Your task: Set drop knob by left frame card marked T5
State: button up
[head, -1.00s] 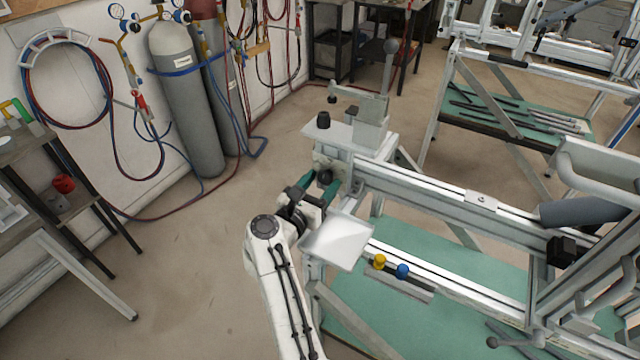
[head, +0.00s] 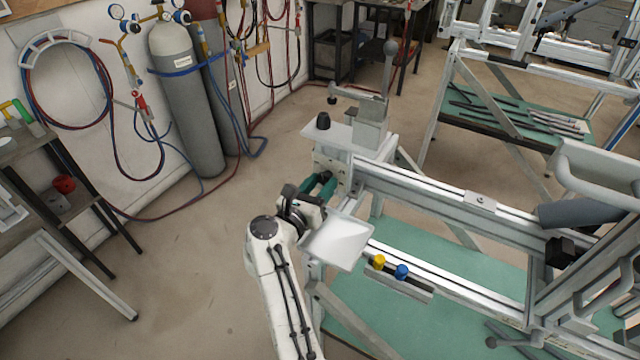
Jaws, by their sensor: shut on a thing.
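My gripper (head: 321,184), with green fingers, is at the left end of the metal frame jig (head: 440,195), just below its top plate. The fingers are shut on the dark round knob at the frame's end face. The fingers and wrist hide the knob now. A pale strip with small marks (head: 328,164) is on the end face just above the fingers. I cannot read T5 on it or on any other card.
A pale tray (head: 338,243) is right beside my wrist. Yellow (head: 379,261) and blue (head: 402,271) knobs sit on a lower rail. Gas cylinders (head: 185,100) stand back left. Floor left of my arm is clear.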

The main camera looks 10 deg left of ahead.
jog(key=n+p, duration=0.1)
jog(key=n, duration=0.4)
jog(key=shift+r+n+p, duration=0.1)
jog(key=shift+n+p, duration=0.2)
jog(key=shift+p, duration=0.05)
jog(key=shift+n+p, duration=0.65)
jog(key=shift+n, duration=1.55)
jog(key=o, duration=1.1)
jog(key=shift+c, duration=0.2)
jog(key=v, duration=1)
jog(key=shift+s, duration=0.4)
jog(key=shift+a, duration=0.15)
